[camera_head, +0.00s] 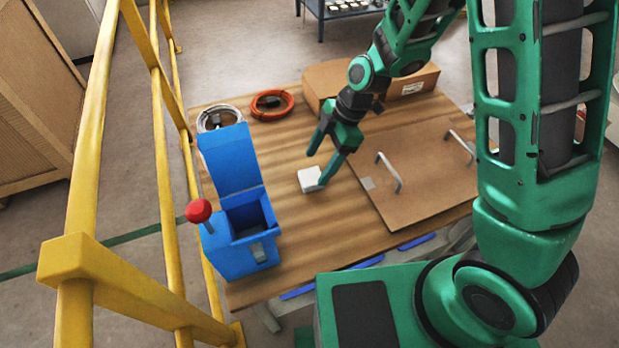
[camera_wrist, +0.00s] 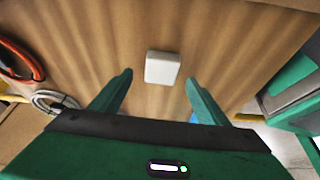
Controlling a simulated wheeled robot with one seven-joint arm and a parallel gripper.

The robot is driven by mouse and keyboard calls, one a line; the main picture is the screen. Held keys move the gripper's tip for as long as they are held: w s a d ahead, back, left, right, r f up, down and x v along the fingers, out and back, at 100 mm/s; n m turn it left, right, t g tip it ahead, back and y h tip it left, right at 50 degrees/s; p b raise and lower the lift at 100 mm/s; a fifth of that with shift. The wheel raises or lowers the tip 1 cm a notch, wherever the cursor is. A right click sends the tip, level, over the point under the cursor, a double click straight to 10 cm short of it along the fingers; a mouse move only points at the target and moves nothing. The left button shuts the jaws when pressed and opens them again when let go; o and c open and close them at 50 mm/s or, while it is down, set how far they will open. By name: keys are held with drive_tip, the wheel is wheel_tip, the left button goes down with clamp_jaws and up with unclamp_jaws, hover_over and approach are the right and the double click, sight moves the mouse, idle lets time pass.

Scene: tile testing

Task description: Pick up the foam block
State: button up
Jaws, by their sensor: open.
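The foam block is a small white block (camera_head: 311,179) lying on the wooden table (camera_head: 300,235), right of the blue box. My green gripper (camera_head: 317,168) is above the table close to the block, with its fingers spread. In the wrist view the white block (camera_wrist: 162,68) lies on the wood grain ahead of the fingertips and roughly centred between them. My gripper (camera_wrist: 160,80) is open, with nothing between its fingers. The exact height of the fingertips above the table is hard to tell.
A blue box (camera_head: 240,250) with a raised lid and a red-knobbed lever (camera_head: 199,211) stands left. An orange cable coil (camera_head: 271,104), a pale coil (camera_head: 217,117) and a cardboard box (camera_head: 340,78) lie behind. A brown panel with handles (camera_head: 415,190) lies right. Yellow railing (camera_head: 165,150) borders the left.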

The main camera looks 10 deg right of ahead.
sight(311, 176)
drive_tip(key=shift+x, duration=2.1)
drive_tip(key=shift+s, duration=0.15)
drive_tip(key=c, duration=1.1)
drive_tip(key=shift+r, duration=0.1)
